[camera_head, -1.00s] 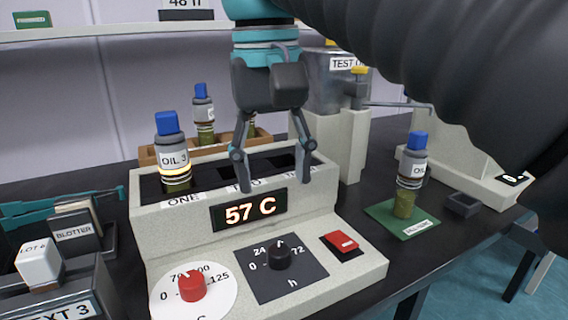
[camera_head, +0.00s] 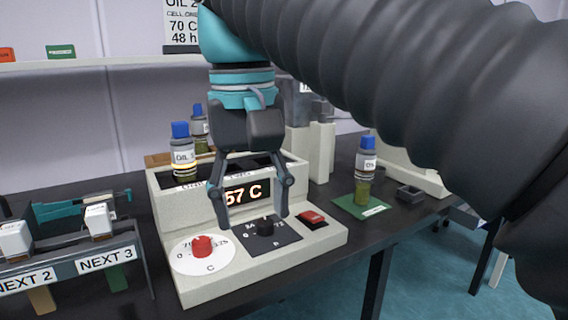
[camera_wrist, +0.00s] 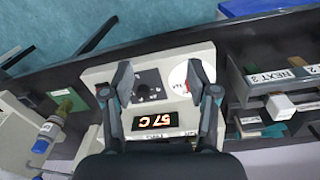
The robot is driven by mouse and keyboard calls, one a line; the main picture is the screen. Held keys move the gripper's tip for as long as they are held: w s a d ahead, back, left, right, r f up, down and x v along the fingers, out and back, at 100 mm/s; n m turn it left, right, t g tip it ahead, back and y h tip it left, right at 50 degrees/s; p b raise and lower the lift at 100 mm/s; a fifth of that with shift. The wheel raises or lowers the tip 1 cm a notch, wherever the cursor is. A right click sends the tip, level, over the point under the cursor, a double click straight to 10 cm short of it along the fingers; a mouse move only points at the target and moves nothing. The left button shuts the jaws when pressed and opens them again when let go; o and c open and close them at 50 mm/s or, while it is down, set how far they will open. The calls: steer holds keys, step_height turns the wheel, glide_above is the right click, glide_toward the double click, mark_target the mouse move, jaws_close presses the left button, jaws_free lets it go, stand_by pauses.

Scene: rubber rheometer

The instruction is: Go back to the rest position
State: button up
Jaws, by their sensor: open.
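My gripper (camera_head: 252,219) is open and empty, its fingers pointing down in front of the heating block (camera_head: 260,277) and its display, which reads 57 C (camera_head: 243,192). In the wrist view my gripper (camera_wrist: 160,75) shows its two fingers spread over the block's front panel. An oil bottle with a blue cap (camera_head: 181,152) stands in the left well of the block. My dark ribbed arm covers the upper right of the head view.
A red dial (camera_head: 202,246), a black dial (camera_head: 265,228) and a red switch (camera_head: 312,217) are on the panel. Another blue-capped bottle (camera_head: 365,170) stands on a green mat (camera_head: 345,208) at right. The NEXT 2 and NEXT 3 rack (camera_head: 65,270) is at left.

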steer(key=s+d+f+m+t, duration=0.1)
steer(key=d+f+m+t, duration=0.1)
steer(key=d+f, duration=0.7)
steer(key=s+d+f+m+t, duration=0.1)
steer(key=d+f+t, duration=0.2)
steer(key=d+f, duration=0.7)
step_height(320, 180, down, 8)
steer(key=shift+d+r+m, duration=0.25)
steer(key=shift+d+m, duration=0.05)
steer(key=shift+m, duration=0.1)
